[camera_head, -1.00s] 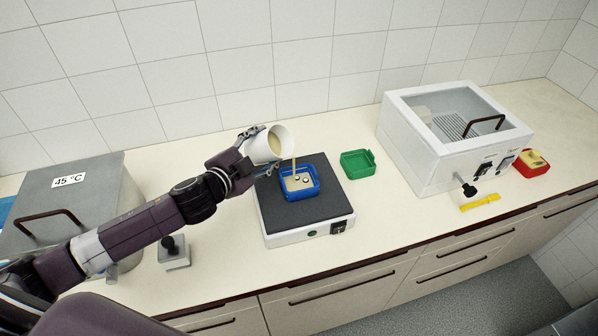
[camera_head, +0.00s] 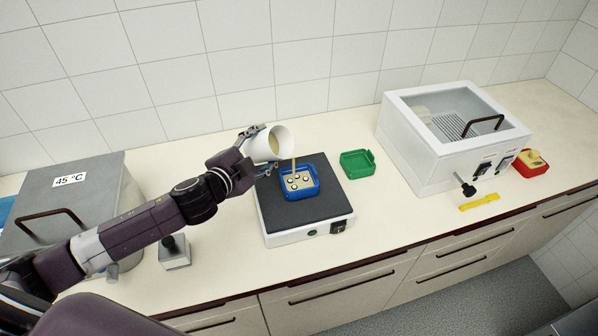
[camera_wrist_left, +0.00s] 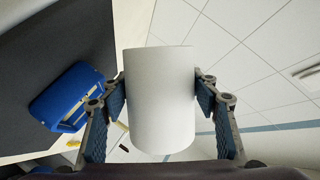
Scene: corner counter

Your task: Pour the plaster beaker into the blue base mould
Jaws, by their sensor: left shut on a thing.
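The white plaster beaker (camera_head: 282,143) is tilted far over to the right, its mouth facing the mould. A thin cream stream (camera_head: 294,165) falls from its lip into the blue base mould (camera_head: 302,195). The mould sits on a dark-topped platform and holds cream plaster with several round white-and-dark spots at its surface. My left gripper (camera_head: 262,150) is shut on the beaker, above and left of the mould. In the left wrist view the beaker (camera_wrist_left: 160,100) stands between both fingers, and the mould (camera_wrist_left: 65,97) shows at left. My right gripper is not in view.
The platform (camera_head: 310,232) has a dark top and a switch on its front. A green tray-like mould (camera_head: 357,163) lies right of it. A white lidded box (camera_head: 425,150), a yellow tool (camera_head: 479,202) and a red-and-yellow item (camera_head: 531,164) stand farther right. A grey 45 °C box (camera_head: 95,190) is left.

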